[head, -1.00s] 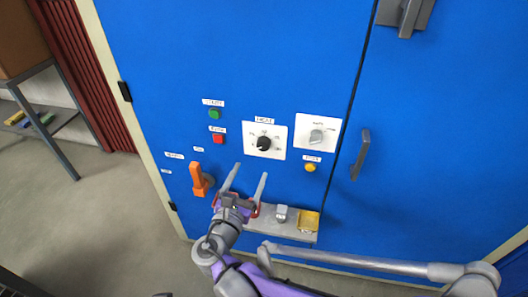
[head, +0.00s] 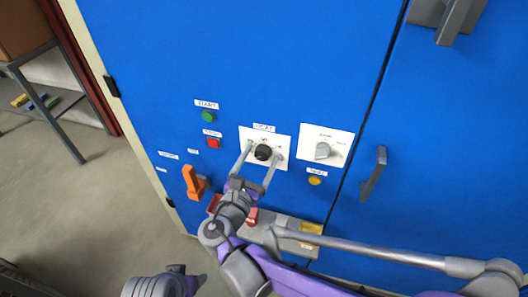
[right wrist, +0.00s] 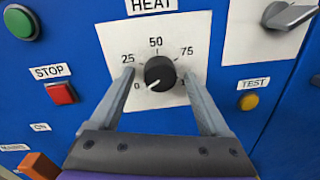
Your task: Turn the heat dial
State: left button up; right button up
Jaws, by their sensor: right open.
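The heat dial (head: 263,152) is a round black knob on a white plate labelled HEAT on the blue cabinet. In the right wrist view the knob (right wrist: 159,73) has a white pointer line toward the 0 mark at lower left. The marks 25, 50 and 75 run around it. My right gripper (head: 262,150) is open, with one finger on each side of the knob; its fingertips (right wrist: 158,74) are apart from the knob's sides in the right wrist view. Part of my left arm shows at the bottom of the head view, but I cannot make out its jaws.
A grey knob (head: 322,150) sits to the right of the dial, with a yellow TEST button (head: 315,180) below it. Green START (head: 208,116) and red STOP (head: 213,142) buttons are at left. An orange handle (head: 190,181) and a grey door handle (head: 374,174) stick out.

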jog(key=shift+s+r, duration=0.1)
jog(key=shift+s, duration=0.1)
jog(key=shift+c, duration=0.3)
grip_shut()
